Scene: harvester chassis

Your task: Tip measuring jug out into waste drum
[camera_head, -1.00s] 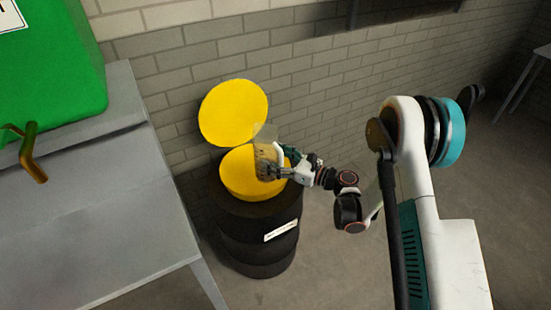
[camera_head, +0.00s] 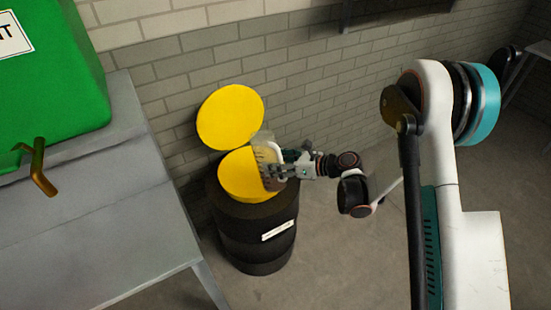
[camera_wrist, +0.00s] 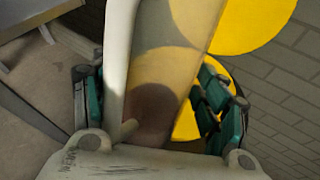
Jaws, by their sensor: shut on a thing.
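The waste drum (camera_head: 232,225) is black with a white label and a yellow open top; its round yellow lid (camera_head: 230,117) stands raised behind it against the wall. The measuring jug (camera_head: 266,160) is see-through with graduation marks, and it is tilted over the right part of the drum's top. Brownish contents show inside the jug (camera_wrist: 155,100) in the wrist view. My gripper (camera_head: 280,172) is shut on the jug from the right side. In the wrist view, the fingers of my gripper (camera_wrist: 150,105) lie on both sides of the jug's pale handle (camera_wrist: 117,65).
A grey metal bench (camera_head: 95,210) stands at the left, with a green container (camera_head: 50,75) and its brass tap (camera_head: 37,170) on it. A brick wall (camera_head: 340,95) runs close behind the drum. Bare floor lies to the drum's right.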

